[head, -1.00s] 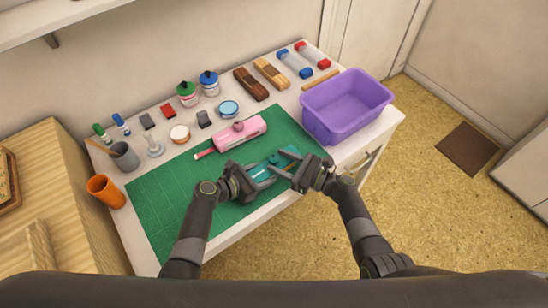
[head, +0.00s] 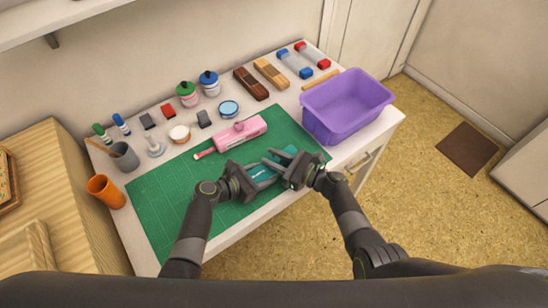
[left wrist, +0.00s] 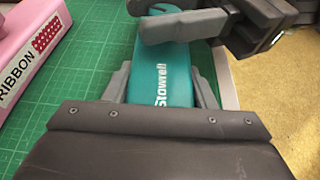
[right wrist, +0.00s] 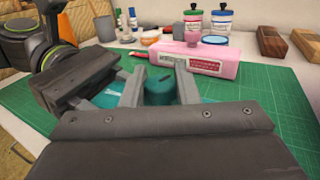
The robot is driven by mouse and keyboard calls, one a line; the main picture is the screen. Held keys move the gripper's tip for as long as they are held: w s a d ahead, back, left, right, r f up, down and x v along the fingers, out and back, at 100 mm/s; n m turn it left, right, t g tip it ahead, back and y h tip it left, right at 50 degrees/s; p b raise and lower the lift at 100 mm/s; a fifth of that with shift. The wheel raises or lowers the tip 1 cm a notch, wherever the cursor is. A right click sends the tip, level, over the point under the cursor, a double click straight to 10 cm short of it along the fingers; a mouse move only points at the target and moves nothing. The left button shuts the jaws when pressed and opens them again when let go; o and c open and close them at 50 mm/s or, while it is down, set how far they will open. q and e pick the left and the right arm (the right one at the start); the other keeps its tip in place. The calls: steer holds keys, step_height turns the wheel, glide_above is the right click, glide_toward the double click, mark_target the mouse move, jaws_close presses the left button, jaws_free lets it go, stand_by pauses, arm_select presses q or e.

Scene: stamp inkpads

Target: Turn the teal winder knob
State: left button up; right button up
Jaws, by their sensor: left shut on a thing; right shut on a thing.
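The teal winder (head: 263,174), with white lettering on its body (left wrist: 165,62), lies on the green cutting mat near the table's front edge. My left gripper (left wrist: 160,90) is shut on this body, one finger on each side. The teal knob (right wrist: 159,90) is a round piece with a dark slot on top. It stands between the fingers of my right gripper (right wrist: 160,84), which is shut on it. In the head view both grippers sit close together and hide much of the winder.
A pink device labelled RIBBON (head: 240,133) lies just behind the winder. A purple bin (head: 345,105) stands at the right of the table. Jars, inkpads and blocks line the back. The green mat (head: 165,205) is clear at left.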

steer(key=m+t+h, duration=0.2)
steer(key=m+t, duration=0.1)
steer(key=shift+s+t+h, duration=0.1)
steer(key=shift+t+h, duration=0.2)
steer(key=shift+t, duration=0.1)
steer(key=shift+m+t+h, duration=0.9)
steer(key=shift+t+h, duration=0.1)
steer(key=shift+h, duration=0.1)
steer(key=o, duration=0.9)
steer(key=shift+o, duration=0.2)
steer(key=shift+d, duration=0.1)
steer(key=v, duration=1.2)
steer(key=shift+o, duration=0.2)
